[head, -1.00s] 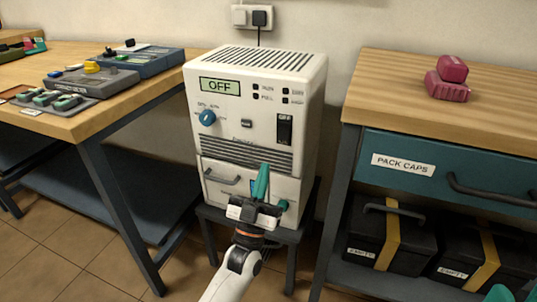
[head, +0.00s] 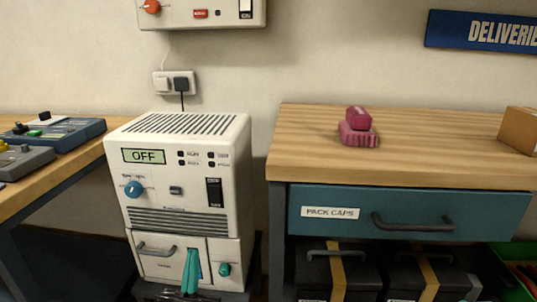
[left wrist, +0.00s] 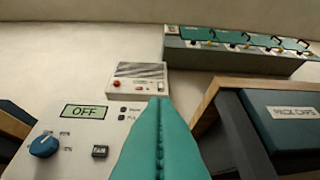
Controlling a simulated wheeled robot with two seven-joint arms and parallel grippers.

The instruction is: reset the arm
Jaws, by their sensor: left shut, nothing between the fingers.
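My left gripper (head: 192,272) shows at the bottom of the head view, in front of the lower part of a white charger cabinet (head: 178,185). Its teal fingers are together with nothing between them. In the left wrist view the shut fingers (left wrist: 160,135) fill the lower middle, with the cabinet (left wrist: 60,145) and its OFF display (left wrist: 84,112) behind on the left. I cannot tell whether the fingers touch the cabinet. My right gripper is not in the head view.
A wooden bench (head: 420,135) with a PACK CAPS drawer (head: 410,213) stands to the right, a pink object (head: 358,128) on it. Black boxes (head: 338,275) sit below. Another bench (head: 50,175) with grey devices is on the left. A wall unit (head: 200,12) hangs above.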

